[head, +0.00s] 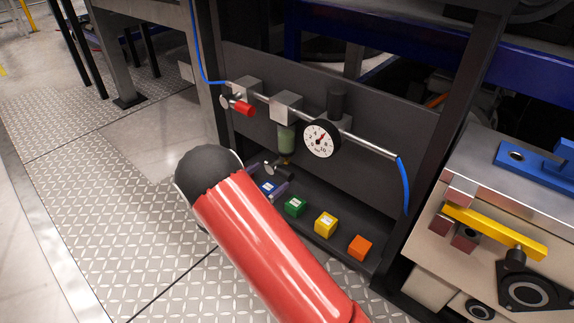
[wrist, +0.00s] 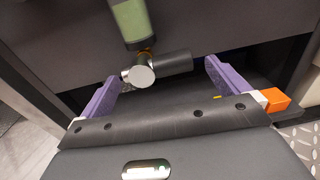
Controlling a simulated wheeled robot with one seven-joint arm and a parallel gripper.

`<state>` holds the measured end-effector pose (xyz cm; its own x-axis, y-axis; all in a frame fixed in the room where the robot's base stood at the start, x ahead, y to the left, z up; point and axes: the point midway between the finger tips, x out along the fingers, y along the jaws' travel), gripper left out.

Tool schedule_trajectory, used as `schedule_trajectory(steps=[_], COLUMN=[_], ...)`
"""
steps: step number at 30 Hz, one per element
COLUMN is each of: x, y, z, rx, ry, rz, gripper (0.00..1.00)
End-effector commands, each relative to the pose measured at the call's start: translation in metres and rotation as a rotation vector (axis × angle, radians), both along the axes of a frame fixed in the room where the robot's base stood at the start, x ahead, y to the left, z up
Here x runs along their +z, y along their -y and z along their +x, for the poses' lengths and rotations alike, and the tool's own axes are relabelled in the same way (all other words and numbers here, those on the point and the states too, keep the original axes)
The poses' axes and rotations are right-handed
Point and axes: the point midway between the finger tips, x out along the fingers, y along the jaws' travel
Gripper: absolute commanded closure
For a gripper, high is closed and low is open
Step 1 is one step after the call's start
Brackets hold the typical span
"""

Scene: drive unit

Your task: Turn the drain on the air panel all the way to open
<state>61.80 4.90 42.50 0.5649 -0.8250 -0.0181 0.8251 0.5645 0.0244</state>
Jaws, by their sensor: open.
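The air panel (head: 390,128) is a dark upright plate with a silver pipe along it. The drain (head: 279,167) hangs under a green filter bowl (head: 287,138). In the wrist view the drain has a round silver hub (wrist: 139,75) and a dark lever (wrist: 173,63) pointing right, roughly sideways. The green bowl also shows there (wrist: 130,18). My gripper (wrist: 163,76) is open, its purple fingers one on each side of the drain, apart from it. In the head view my red arm hides most of the gripper; a bit of purple finger shows beside the drain.
A red-handled valve (head: 240,106) and a round gauge (head: 321,139) are on the pipe. Blue (head: 268,187), green (head: 294,206), yellow (head: 325,224) and orange (head: 360,247) cubes stand on the ledge below. A metal bench (head: 500,245) with a yellow bar is at right.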

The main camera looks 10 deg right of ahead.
Motion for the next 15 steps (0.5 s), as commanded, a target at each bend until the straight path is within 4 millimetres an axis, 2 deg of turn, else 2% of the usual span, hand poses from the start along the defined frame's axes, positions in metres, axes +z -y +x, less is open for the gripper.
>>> schedule_trajectory(steps=[2, 5, 15], x=[-0.006, -0.008, -0.008], y=[-0.004, 0.001, 0.044], z=[0.004, 0.009, 0.040], rx=[0.022, 0.029, 0.026], ry=[-0.007, -0.009, -0.010], rz=[-0.023, -0.032, -0.029], gripper=[0.00, 0.00, 0.00])
